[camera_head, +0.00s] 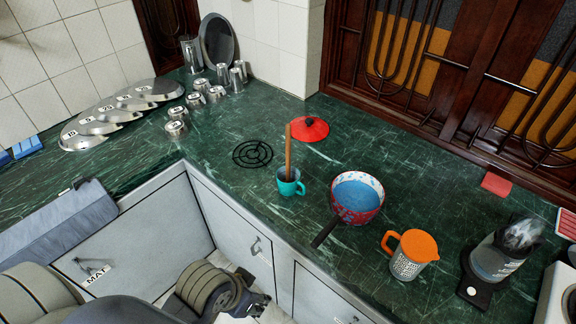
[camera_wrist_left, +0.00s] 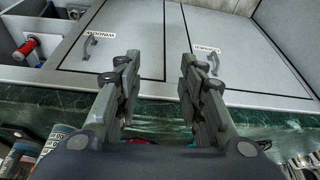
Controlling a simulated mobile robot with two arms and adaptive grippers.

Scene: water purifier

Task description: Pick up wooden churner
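The wooden churner (camera_head: 288,147) is a thin brown stick standing nearly upright in a teal mug (camera_head: 289,187) on the green marble counter in the head view. Its lower end is hidden inside the mug. My left gripper (camera_head: 254,304) is low at the bottom of the head view, in front of the cabinet doors and below the counter edge, well apart from the churner. In the left wrist view the two fingers of this gripper (camera_wrist_left: 158,60) are spread with nothing between them. The churner cannot be made out there. My right gripper is in neither view.
A blue-filled pan (camera_head: 356,192) with its handle toward the front edge stands right of the mug. A red lid (camera_head: 309,129) and black burner grate (camera_head: 253,154) lie behind. An orange-lidded jug (camera_head: 411,255) and blender (camera_head: 497,262) stand farther right. Steel cups (camera_head: 196,101) stand back left.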

